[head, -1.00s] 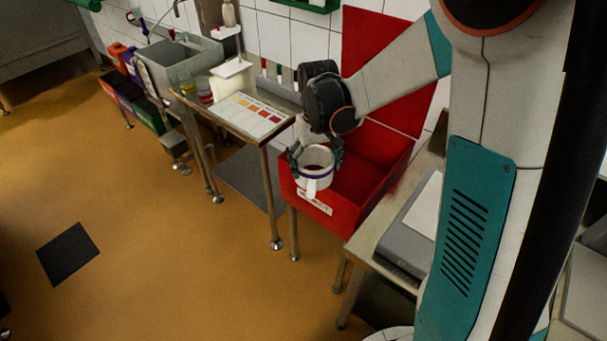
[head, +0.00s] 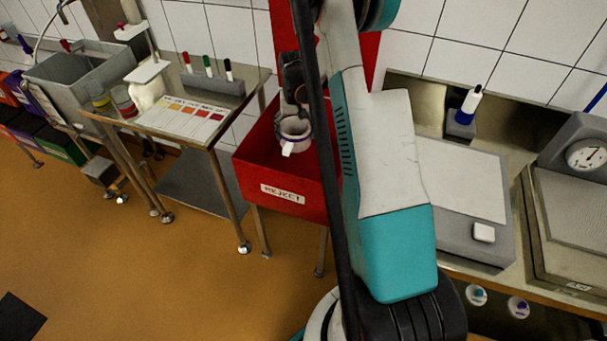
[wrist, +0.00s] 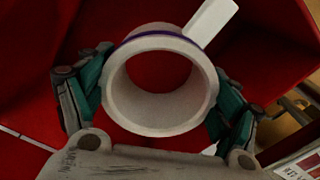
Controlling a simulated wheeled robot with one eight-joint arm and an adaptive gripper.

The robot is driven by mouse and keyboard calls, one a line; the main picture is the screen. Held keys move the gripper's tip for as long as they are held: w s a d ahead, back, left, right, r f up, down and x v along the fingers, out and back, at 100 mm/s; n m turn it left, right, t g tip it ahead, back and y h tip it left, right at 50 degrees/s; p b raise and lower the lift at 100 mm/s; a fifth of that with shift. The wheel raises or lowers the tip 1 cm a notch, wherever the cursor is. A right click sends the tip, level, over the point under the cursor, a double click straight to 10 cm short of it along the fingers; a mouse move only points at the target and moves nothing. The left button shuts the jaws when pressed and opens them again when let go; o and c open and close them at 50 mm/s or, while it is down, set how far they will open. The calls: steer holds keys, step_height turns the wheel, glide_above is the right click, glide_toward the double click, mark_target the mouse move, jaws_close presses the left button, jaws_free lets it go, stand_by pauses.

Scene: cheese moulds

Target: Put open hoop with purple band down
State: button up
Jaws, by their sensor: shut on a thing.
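The open hoop with purple band (head: 295,130) is a white ring with a handle-like tab. In the wrist view the hoop (wrist: 114,98) shows its open bore, with the red of the bin seen through it, and a purple line near its far rim. My gripper (wrist: 160,95) is shut on the hoop, one finger on each side. In the head view my gripper (head: 294,118) is over the red bin labelled REJECT (head: 240,160). The hoop appears within the bin's outline. I cannot tell whether it touches the bin's floor.
A steel table with a colour chart (head: 183,118) and several pens stands left of the bin. A sink (head: 85,80) is further left. Right of the bin is a counter with a grey flat device (head: 460,185) and a dial scale (head: 585,155). The bin's walls surround the hoop.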

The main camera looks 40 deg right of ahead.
steer(key=d+f, duration=0.1)
steer(key=d, duration=0.1)
steer(key=b, duration=0.7)
glide_above(301, 171)
steer(key=s+a, duration=0.3)
steer(key=f, duration=2)
steer(key=shift+s+d, duration=0.1)
steer(key=shift+s, duration=0.1)
steer(key=shift+f, duration=0.15)
steer(key=o, duration=1.1)
step_height(301, 171, up, 12)
steer(key=p, duration=0.4)
steer(key=shift+r, duration=0.2)
